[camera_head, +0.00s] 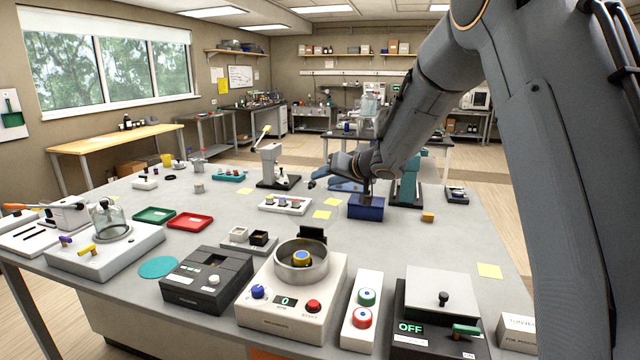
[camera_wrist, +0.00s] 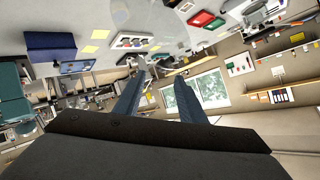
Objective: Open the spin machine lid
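Two front machines could be the spin machine, and I cannot tell for sure which. One is a white box (camera_head: 290,304) with a round metal bowl (camera_head: 301,262), a "0" display, a blue knob and a red button; a small black plate stands upright behind its bowl. The other is a dark box (camera_head: 408,318) reading "OFF", with a green lever (camera_head: 467,330) and a flat grey top (camera_head: 440,287) bearing a black knob (camera_head: 442,298); this top looks closed. My gripper (camera_head: 326,183) is far behind both, above the table. Its fingers (camera_wrist: 160,79) are apart and empty.
A white button strip (camera_head: 362,312) stands between the two machines. A dark grey device (camera_head: 206,281) is left of the bowl machine. Red (camera_head: 190,221) and green trays lie farther left. The table's right middle is mostly clear.

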